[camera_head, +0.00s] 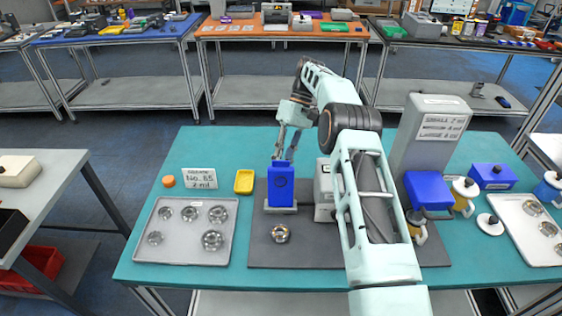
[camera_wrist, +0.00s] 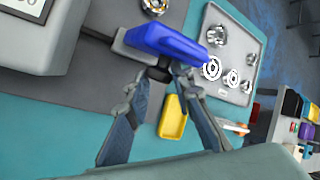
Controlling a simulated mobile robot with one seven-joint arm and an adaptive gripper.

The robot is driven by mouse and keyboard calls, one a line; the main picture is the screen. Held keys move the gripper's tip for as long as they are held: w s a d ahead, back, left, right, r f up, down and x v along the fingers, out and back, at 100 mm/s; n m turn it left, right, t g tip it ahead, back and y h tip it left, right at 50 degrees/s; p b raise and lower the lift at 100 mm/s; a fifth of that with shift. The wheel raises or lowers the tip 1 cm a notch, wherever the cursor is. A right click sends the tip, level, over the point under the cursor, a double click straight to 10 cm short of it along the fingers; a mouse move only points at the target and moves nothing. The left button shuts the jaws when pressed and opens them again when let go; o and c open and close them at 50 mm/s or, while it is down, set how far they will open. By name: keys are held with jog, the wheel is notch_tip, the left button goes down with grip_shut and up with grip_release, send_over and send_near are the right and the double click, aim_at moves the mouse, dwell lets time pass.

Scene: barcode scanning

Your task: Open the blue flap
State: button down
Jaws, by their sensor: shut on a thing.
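The blue flap (camera_head: 284,188) stands roughly upright on a light base at the middle of the grey mat, with its broad face toward the head camera. In the wrist view the blue flap (camera_wrist: 165,45) shows as a blue block just beyond the fingertips. My gripper (camera_head: 284,157) comes down from behind to its top edge. In the wrist view my gripper (camera_wrist: 165,76) is shut on a part at the flap's near edge, with a small dark piece between the fingertips. The exact contact is partly hidden.
The grey mat (camera_head: 300,254) lies on the teal table, with a metal ring part (camera_head: 280,234) on it. A grey tray (camera_head: 185,255) of several ring parts is at left. A yellow dish (camera_head: 244,182) stands near the flap. A grey machine (camera_head: 425,140) stands at right.

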jog(key=shift+s+d+f, duration=0.2)
jog(key=shift+d+f, duration=0.2)
jog(key=shift+d, duration=0.05)
jog(key=c, duration=1.7)
grip_release()
jog(key=shift+d, duration=0.1)
jog(key=shift+o, duration=0.5)
jog(key=shift+r, duration=0.1)
jog(key=shift+w+a+r, duration=0.15)
jog(key=shift+a, duration=0.15)
